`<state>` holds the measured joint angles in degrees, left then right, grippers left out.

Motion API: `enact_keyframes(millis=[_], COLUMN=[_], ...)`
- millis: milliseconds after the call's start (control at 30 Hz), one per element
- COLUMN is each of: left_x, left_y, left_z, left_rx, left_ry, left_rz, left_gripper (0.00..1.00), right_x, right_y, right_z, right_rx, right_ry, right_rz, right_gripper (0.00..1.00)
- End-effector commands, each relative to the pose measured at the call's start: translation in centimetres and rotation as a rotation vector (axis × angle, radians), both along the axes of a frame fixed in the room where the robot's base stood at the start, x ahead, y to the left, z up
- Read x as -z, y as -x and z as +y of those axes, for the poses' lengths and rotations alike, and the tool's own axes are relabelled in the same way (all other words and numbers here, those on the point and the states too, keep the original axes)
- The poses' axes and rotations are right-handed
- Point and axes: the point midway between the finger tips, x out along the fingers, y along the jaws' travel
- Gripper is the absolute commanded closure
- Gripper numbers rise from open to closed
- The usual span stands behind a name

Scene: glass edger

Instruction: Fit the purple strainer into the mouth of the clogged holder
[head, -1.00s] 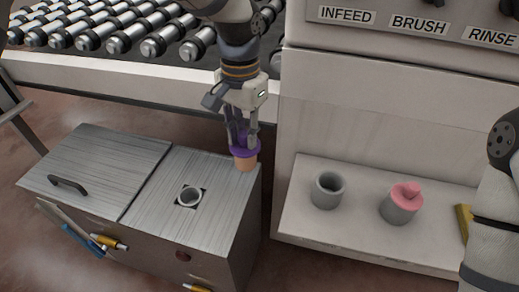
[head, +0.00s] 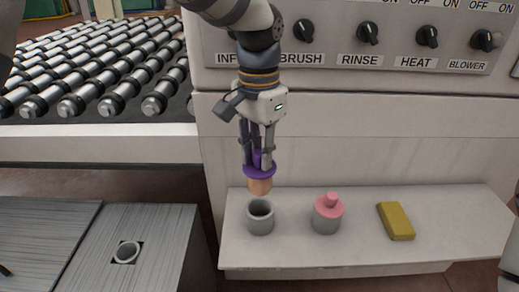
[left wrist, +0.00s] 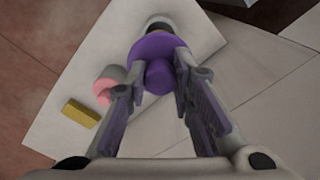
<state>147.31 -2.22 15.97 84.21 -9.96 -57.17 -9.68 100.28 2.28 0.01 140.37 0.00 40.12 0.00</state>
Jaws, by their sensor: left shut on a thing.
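My left gripper (head: 259,160) is shut on the knob of the purple strainer (head: 260,171), which has a purple flange and a copper-coloured lower part. It hangs upright just above an open grey cup-shaped holder (head: 260,222) on the white shelf, apart from it as far as I can tell. In the left wrist view the purple flange (left wrist: 158,50) hides part of the holder (left wrist: 160,22) behind it. Another grey holder (head: 326,220) has a pink strainer (head: 329,204) in its mouth. A ring-shaped holder (head: 126,252) sits in the metal box top. No label marks which holder is clogged.
A yellow block (head: 396,221) lies on the white shelf (head: 290,254) to the right. The machine's panel with knobs (head: 367,33) rises behind it. A roller conveyor (head: 90,80) is at the left. The metal box (head: 165,225) stands at lower left.

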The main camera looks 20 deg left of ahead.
Motion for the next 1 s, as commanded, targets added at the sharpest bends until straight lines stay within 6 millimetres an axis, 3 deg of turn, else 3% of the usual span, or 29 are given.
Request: enact_keyframes(millis=[433, 1000], left_x=[4.9, 5.4], left_y=[0.0, 0.0], left_z=[0.0, 0.0], left_rx=[0.0, 0.0], left_ry=[-0.001, 0.0], left_rz=[0.002, -0.001], left_gripper=[1.0, 1.0], right_x=[0.2, 0.2], right_y=[0.2, 0.2], right_z=[0.0, 0.0], right_rx=[0.001, 0.0], right_ry=[0.0, 0.0], right_rz=[0.008, 0.008], right_gripper=[0.6, 0.6])
